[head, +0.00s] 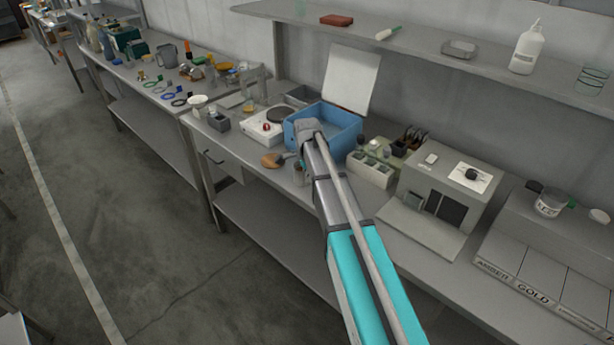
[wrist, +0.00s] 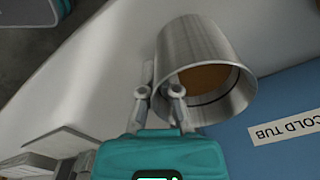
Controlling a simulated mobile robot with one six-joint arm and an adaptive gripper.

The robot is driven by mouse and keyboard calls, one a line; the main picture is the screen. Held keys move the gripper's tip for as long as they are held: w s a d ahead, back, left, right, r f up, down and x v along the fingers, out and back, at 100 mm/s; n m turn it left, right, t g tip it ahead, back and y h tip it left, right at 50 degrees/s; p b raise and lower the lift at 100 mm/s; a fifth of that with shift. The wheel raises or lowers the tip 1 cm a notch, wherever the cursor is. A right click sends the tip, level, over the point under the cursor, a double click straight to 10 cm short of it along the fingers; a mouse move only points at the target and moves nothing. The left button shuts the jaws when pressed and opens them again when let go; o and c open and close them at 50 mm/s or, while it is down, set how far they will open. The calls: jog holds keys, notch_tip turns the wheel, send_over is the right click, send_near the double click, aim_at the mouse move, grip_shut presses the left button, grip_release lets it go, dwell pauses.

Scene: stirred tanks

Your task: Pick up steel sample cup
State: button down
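The steel sample cup (wrist: 202,52) is a shiny brushed-metal cup in the upper middle of the wrist view. Its mouth faces the lower right of the picture, and brown shows inside it. My gripper (wrist: 161,78) is at the left side of its rim. One finger is outside the wall and the other at the rim's inner side, close together on the wall. The exact contact is partly hidden. In the head view my gripper (head: 307,132) is by the front left corner of the blue tub; I cannot make out the cup there.
The blue tub (head: 342,138), labelled COLD TUB in the wrist view (wrist: 283,133), stands by my gripper. A white hot plate (head: 262,128) is left of it. A shelf (head: 420,50) runs above.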

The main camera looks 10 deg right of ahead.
jog(key=shift+r, duration=0.2)
jog(key=shift+r+p, duration=0.7)
jog(key=shift+p, duration=0.2)
jog(key=s+r+p, duration=1.1)
jog(key=s, duration=0.3)
jog(key=shift+s+r, duration=0.1)
